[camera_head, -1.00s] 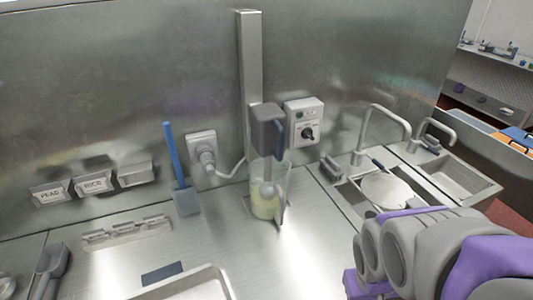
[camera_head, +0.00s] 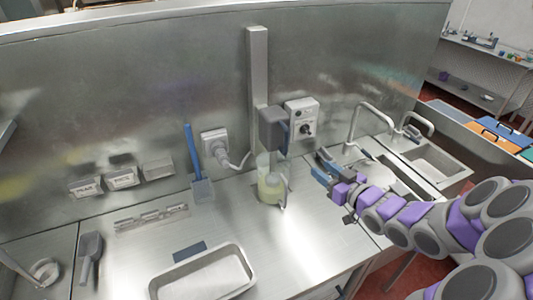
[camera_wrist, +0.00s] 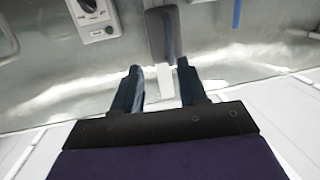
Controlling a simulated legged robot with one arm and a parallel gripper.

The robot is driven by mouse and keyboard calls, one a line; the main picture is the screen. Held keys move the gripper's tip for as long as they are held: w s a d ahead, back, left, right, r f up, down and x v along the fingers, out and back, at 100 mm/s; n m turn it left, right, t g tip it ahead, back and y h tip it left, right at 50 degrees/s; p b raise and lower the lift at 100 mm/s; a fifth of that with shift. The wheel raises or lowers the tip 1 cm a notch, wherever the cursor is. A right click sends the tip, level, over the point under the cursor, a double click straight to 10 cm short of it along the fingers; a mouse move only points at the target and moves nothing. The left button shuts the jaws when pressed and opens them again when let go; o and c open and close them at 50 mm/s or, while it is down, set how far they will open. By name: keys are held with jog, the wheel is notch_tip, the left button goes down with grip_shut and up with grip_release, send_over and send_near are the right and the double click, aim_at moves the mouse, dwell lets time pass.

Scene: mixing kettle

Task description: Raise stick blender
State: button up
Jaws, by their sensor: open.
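The stick blender (camera_head: 272,132) is a grey block with a blue handle on a tall metal column (camera_head: 257,80) against the back wall. Its lower part reaches into a clear jug (camera_head: 268,188) of pale yellow-green contents on the counter. My gripper (camera_head: 322,165) is open and empty, to the right of the jug and lower than the blender's block. In the wrist view the blender's block (camera_wrist: 160,35) lies ahead, roughly in line with the gap between my fingers (camera_wrist: 160,78), apart from them.
A control box with a black knob (camera_head: 301,118) is on the wall right of the blender. A blue-handled spatula (camera_head: 195,165), a socket with a cable (camera_head: 216,147) and a tray (camera_head: 205,275) are to the left. A faucet (camera_head: 375,115) and sink (camera_head: 435,162) are right.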

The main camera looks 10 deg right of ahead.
notch_tip(320, 180, up, 2)
jog(key=a+y, duration=0.1)
send_near(287, 139)
jog(key=x, duration=0.2)
jog(key=shift+t, duration=0.3)
jog(key=x, duration=0.5)
jog(key=p+x, duration=0.1)
jog(key=x, duration=0.2)
jog(key=shift+f, duration=0.3)
jog(key=shift+w, duration=0.2)
jog(key=shift+w, duration=0.1)
grip_shut()
